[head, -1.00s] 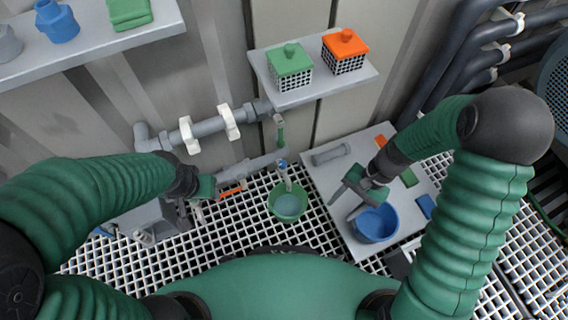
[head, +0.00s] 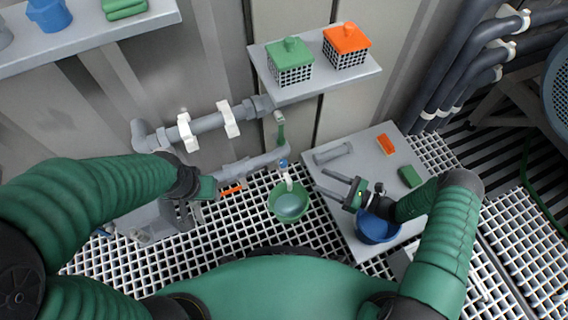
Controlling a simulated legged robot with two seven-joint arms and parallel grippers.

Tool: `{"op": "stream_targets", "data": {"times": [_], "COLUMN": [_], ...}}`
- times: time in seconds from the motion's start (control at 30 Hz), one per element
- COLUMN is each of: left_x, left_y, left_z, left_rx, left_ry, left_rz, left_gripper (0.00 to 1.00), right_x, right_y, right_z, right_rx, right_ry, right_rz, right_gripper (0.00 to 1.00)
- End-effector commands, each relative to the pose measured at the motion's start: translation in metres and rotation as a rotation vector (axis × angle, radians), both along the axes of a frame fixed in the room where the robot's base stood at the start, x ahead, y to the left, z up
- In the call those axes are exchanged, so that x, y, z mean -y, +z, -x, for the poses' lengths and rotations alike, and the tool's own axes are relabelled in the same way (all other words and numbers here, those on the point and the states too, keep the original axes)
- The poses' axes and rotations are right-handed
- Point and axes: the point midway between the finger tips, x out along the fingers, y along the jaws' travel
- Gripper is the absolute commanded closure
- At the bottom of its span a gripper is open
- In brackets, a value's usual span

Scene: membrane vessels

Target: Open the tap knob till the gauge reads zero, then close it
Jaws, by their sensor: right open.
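A small blue tap knob (head: 284,163) sits at the end of a grey pipe, above a pale spout (head: 288,182). A green bowl (head: 276,206) with liquid stands under the spout on the grating. I cannot make out a gauge dial. My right gripper (head: 323,181) is open and empty, its fingers pointing left towards the tap, apart from it and above the grey board. My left gripper (head: 185,215) hangs low at the left, below the pipe; its fingers are dark and I cannot tell whether they are open.
The grey board (head: 345,220) at right holds a blue bowl (head: 372,232), a grey cylinder (head: 333,153), an orange block (head: 386,144) and a green block (head: 409,176). A shelf (head: 330,85) above the tap bears two lidded baskets.

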Motion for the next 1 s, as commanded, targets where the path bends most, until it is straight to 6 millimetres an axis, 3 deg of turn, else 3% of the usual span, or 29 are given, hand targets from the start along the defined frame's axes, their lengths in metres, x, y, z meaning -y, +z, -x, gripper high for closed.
{"op": "stream_targets", "data": {"times": [0.5, 0.7, 0.97, 1.0], "left_x": [0.000, 0.000, 0.000, 0.000], "left_y": [-0.054, -0.061, -0.060, -0.060], "left_z": [0.000, 0.000, 0.000, 0.000], "left_rx": [0.000, 0.000, 0.000, 0.000], "left_ry": [0.000, 0.000, 0.000, 0.000], "left_rz": [0.000, 0.000, 0.000, 0.000], "left_gripper": [0.52, 0.52, 0.52, 0.52], "right_x": [-0.116, -0.136, -0.137, -0.137], "right_y": [-0.005, -0.002, 0.000, 0.000], "right_z": [-0.056, -0.067, -0.068, -0.068], "right_rx": [0.001, -0.001, 0.000, 0.000], "right_ry": [0.010, 0.007, 0.006, 0.006], "right_rz": [0.003, 0.004, 0.003, 0.003], "right_gripper": [0.51, 0.51, 0.51, 0.55]}}
